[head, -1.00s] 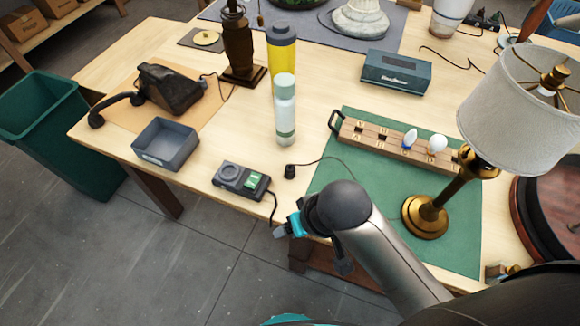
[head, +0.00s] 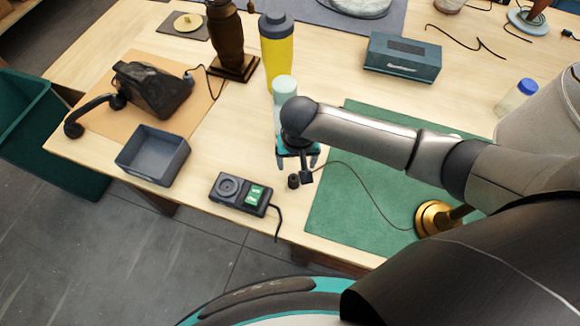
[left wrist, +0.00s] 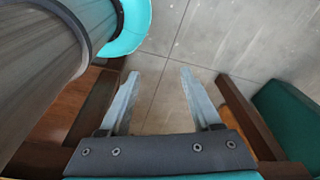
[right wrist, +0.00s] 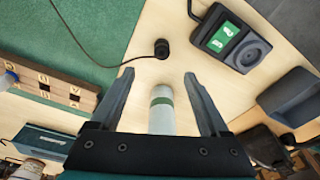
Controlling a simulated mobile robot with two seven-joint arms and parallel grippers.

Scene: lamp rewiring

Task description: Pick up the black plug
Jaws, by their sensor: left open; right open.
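The small black plug (head: 293,181) lies on the bare wood near the table's front, left of the green mat (head: 340,215). Its thin cord runs right across the mat to the brass lamp base (head: 434,218). The plug also shows in the right wrist view (right wrist: 162,48), ahead of the fingertips and roughly centred between them. My right gripper (head: 297,165) is open and empty, just above and behind the plug; I cannot tell the exact gap. My left gripper (left wrist: 159,72) is open and empty over the floor, seen only in its wrist view.
A meter-like device (head: 238,194) with a green panel and a grey tray (head: 153,155) lie left of the plug. A pale bottle (head: 284,90) stands behind my right gripper, with a yellow bottle (head: 277,50) farther back. Bare wood surrounds the plug.

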